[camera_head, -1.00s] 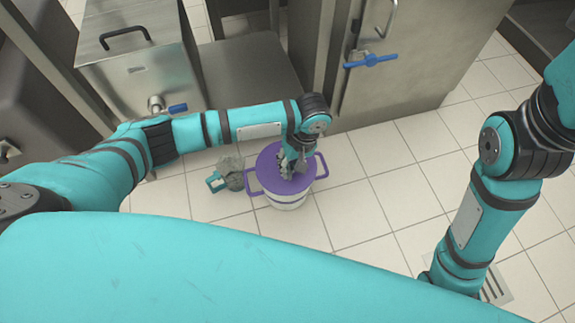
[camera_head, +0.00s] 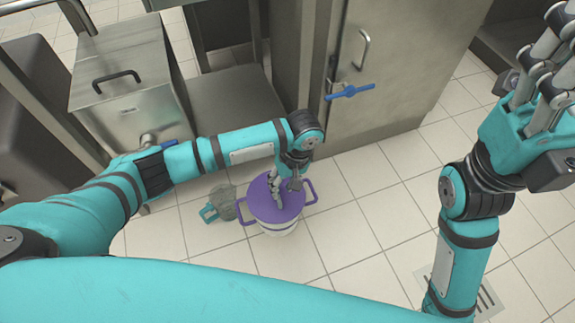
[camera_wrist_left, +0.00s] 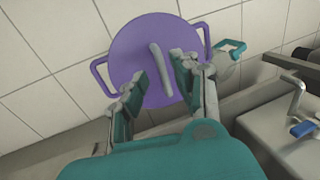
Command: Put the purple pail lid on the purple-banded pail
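The purple pail lid (camera_head: 264,206) lies on top of the purple-banded pail (camera_head: 281,229) on the floor and covers its mouth. The pail is white, with a purple handle on each side. In the left wrist view the round lid (camera_wrist_left: 130,50) has a pale raised grip bar (camera_wrist_left: 161,70) across its middle. My left gripper (camera_head: 284,190) is just above the lid; its fingers (camera_wrist_left: 164,82) are spread apart on either side of the grip bar. My right gripper (camera_head: 553,62) is empty and raised at the right, its fingers spread.
A small pail with teal handles (camera_head: 222,203) and grey contents stands just left of the purple-banded pail. A steel box with a tap (camera_head: 128,105) and a steel cabinet with a blue lever (camera_head: 395,90) stand behind.

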